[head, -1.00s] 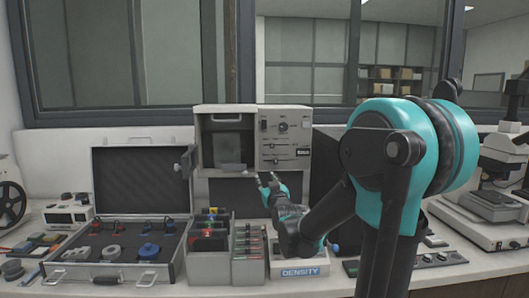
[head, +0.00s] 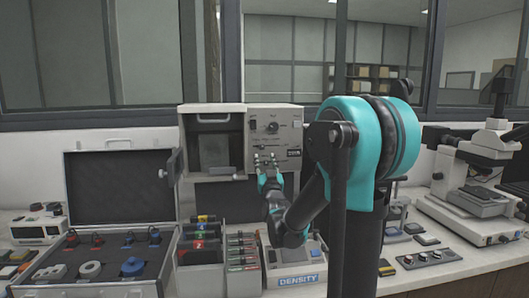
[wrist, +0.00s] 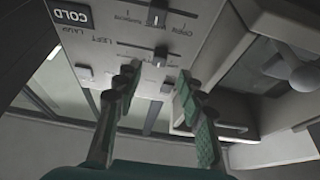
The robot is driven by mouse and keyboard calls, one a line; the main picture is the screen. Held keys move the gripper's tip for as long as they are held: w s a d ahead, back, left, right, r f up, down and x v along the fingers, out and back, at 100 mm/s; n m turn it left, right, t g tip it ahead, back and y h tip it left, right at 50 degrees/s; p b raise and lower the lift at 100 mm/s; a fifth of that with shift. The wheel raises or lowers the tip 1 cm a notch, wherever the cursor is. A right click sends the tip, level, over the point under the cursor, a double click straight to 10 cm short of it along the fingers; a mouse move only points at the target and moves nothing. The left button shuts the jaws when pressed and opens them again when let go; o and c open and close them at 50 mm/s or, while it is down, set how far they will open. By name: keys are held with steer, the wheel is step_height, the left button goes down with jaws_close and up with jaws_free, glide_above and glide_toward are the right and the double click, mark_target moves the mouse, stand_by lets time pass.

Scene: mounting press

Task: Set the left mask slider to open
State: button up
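The grey press unit (head: 246,112) stands at the back of the bench, with a control panel of sliders and a knob on its right half. The wrist view shows this panel upside down. One slider knob (wrist: 160,57) sits on a slot near the "LEFT" lettering, and another slider knob (wrist: 155,17) is nearer the top. "OPEN" lettering shows between them. I cannot tell for sure which slot is the left mask. My gripper (head: 265,160) is in front of the panel's lower part. In the wrist view my gripper (wrist: 157,76) is open and empty, its fingertips just short of the nearer slider.
The press door (head: 169,172) hangs open at left. An open case (head: 115,185) with coloured parts lies left of grey bins (head: 245,230). A box marked DENSITY (head: 298,280) is below my arm. A microscope (head: 475,190) stands at right.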

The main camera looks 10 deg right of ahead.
mark_target(263, 149)
steer(key=shift+x, duration=3.15)
jaws_close()
